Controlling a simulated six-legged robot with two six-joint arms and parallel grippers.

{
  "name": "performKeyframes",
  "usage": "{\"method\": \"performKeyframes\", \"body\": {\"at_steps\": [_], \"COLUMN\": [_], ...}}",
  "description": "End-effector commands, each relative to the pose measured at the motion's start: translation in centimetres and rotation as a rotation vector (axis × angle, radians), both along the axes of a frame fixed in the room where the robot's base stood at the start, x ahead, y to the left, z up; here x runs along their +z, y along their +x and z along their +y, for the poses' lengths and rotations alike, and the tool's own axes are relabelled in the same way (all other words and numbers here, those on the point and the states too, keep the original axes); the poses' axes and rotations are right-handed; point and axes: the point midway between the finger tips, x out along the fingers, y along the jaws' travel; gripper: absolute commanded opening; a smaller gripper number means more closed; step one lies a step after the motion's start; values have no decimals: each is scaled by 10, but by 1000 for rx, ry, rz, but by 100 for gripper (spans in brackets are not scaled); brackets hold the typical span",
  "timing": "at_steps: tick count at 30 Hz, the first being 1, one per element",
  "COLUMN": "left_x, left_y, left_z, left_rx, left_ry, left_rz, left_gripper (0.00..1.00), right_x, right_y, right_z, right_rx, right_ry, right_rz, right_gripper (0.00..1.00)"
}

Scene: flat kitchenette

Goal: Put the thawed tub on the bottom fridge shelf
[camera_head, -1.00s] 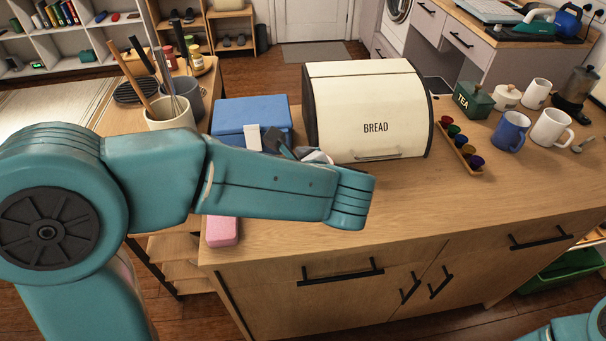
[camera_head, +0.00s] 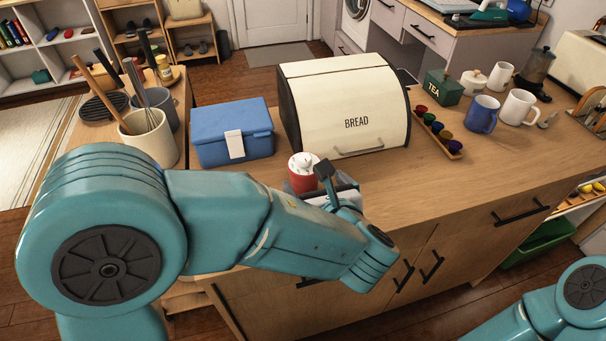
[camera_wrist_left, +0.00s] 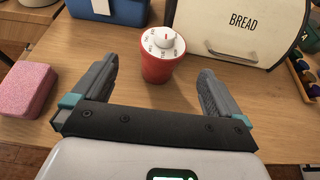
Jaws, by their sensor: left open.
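No tub or fridge can be made out in either view. My left gripper (camera_head: 324,172) is open and empty above the wooden counter, partly hidden by my own arm in the head view. In the left wrist view its two fingers (camera_wrist_left: 157,78) are spread apart. A red kitchen timer with a white dial (camera_wrist_left: 160,62) stands upright on the counter ahead of the gap between the fingers. In the head view the timer (camera_head: 302,172) shows just beside the gripper. My right gripper is out of view; only part of that arm shows at the lower right.
A blue box with a white clasp (camera_head: 230,134) and a cream bread bin (camera_head: 345,105) stand behind the timer. A pink block (camera_wrist_left: 24,88) lies left of the gripper. Utensil pots (camera_head: 150,138) stand at left; mugs (camera_head: 483,115) at right. The counter's right front (camera_head: 440,190) is clear.

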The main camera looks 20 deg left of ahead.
Motion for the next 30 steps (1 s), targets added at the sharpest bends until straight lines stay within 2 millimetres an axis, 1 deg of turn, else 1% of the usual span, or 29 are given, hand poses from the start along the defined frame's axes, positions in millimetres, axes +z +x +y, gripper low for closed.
{"method": "performKeyframes", "body": {"at_steps": [1,3,6,11,18,22,28,29,30], "left_x": [-5,-10,-15,-18,-31,-36,-36,-36,-36], "left_y": [9,19,30,38,69,77,77,77,77], "left_z": [8,15,22,28,45,50,50,50,50], "left_rx": [6,4,2,1,2,-1,-1,-1,-1], "left_ry": [1,0,-1,0,-1,-2,-3,-3,-3], "left_rz": [3,1,1,0,2,0,-1,-1,-1], "left_gripper": [100,100,100,100,100,100,100,97,84], "right_x": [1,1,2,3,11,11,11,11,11], "right_y": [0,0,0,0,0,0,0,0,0], "right_z": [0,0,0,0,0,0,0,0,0], "right_rx": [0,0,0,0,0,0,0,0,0], "right_ry": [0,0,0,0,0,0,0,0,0], "right_rz": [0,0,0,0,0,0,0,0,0], "right_gripper": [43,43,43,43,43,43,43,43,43]}}
